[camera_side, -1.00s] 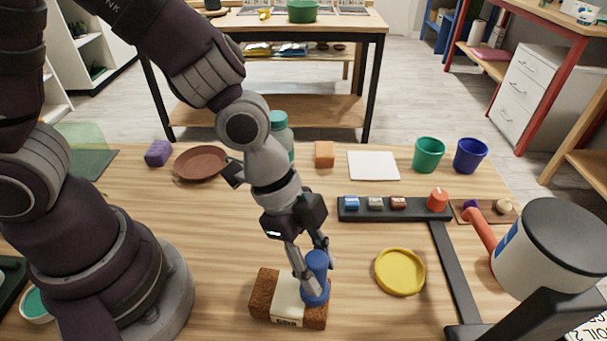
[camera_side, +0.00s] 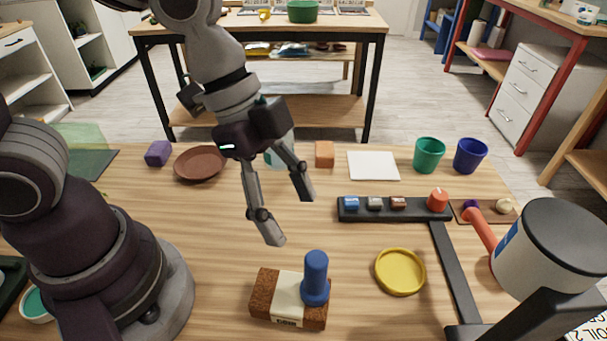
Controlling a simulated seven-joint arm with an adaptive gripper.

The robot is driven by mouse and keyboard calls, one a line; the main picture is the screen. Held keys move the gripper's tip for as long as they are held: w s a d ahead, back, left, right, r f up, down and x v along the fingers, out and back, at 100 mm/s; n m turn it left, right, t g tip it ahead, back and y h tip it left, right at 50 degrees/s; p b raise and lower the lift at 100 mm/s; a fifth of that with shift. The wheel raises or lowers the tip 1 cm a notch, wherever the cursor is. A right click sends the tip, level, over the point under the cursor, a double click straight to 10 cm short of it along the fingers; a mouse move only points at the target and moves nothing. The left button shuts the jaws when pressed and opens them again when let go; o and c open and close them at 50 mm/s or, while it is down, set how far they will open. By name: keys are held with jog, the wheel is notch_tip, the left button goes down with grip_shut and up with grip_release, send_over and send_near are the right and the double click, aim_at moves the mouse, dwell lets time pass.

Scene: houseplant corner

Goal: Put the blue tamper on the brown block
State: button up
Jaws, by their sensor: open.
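The blue tamper (camera_side: 315,277) stands upright on the right part of the brown block (camera_side: 264,292). The block is a brown brick with a pale paper band around its middle and lies near the front of the table. My gripper (camera_side: 290,220) is open and empty. It hangs above and behind the block, with its fingers spread apart and clear of the tamper.
A yellow saucer (camera_side: 400,272) lies right of the block. A black rack (camera_side: 365,213) with small blocks stands behind it. A brown saucer (camera_side: 200,164), an orange block (camera_side: 324,154), a white card (camera_side: 373,166), a green pot (camera_side: 428,154) and a blue pot (camera_side: 469,154) are at the back.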

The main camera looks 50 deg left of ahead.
jog(key=a+r+n+t+y, duration=0.2)
jog(key=a+n, duration=0.5)
jog(key=a+r+n+t+y, duration=0.2)
jog(key=a+n, duration=0.5)
jog(key=shift+s+r, duration=0.3)
jog(key=shift+s, duration=0.15)
